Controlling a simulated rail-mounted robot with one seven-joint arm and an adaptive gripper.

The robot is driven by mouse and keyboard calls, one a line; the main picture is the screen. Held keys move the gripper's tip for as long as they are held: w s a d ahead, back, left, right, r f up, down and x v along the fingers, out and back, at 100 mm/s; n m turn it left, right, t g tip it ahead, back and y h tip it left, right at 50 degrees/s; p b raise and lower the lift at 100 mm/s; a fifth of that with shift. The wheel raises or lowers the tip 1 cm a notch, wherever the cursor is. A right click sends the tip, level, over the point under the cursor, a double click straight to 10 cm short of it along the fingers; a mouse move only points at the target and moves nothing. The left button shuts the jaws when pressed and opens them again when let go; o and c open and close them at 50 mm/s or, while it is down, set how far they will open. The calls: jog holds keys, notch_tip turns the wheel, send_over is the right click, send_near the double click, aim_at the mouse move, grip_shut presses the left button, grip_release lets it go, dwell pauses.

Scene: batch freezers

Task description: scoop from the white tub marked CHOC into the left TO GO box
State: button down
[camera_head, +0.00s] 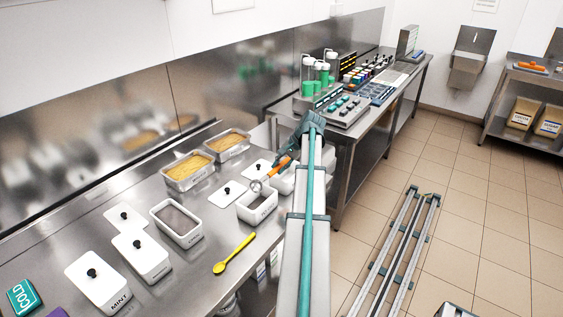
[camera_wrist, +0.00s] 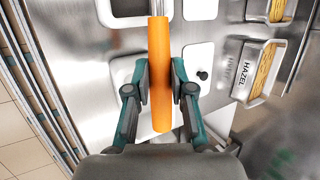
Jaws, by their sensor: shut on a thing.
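My gripper (camera_head: 292,150) is shut on the orange handle of a scoop (camera_head: 284,162). In the wrist view the orange handle (camera_wrist: 160,110) stands between the two fingers of my gripper (camera_wrist: 160,75). The scoop's round metal head is at the mouth of an open white tub (camera_head: 259,209); I cannot tell whether it touches the contents. The tub's front label is too small to read surely as CHOC. Another open white tub (camera_head: 179,225) with dark contents stands to its left. I cannot make out a TO GO box in either view.
Lidded white tubs (camera_head: 98,283) stand front left, with loose lids (camera_head: 228,193) beside the open tubs. A yellow spoon (camera_head: 234,254) lies near the counter's front edge. Two pans with yellow contents (camera_head: 188,171) stand behind. My arm hides part of the counter's right end.

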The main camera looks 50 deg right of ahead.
jog(key=g+p, duration=0.1)
jog(key=p, duration=0.1)
jog(key=w+g+p, duration=0.1)
jog(key=g+p, duration=0.1)
jog(key=r+g+p, duration=0.1)
jog(key=g+p, duration=0.1)
jog(key=p, duration=0.1)
jog(key=shift+w+d+m, duration=0.1)
jog(key=shift+w+m, duration=0.25)
jog(key=shift+m, duration=0.05)
jog(key=shift+s+r+p, duration=0.15)
jog(key=shift+r+p, duration=0.2)
jog(key=shift+r, duration=0.55)
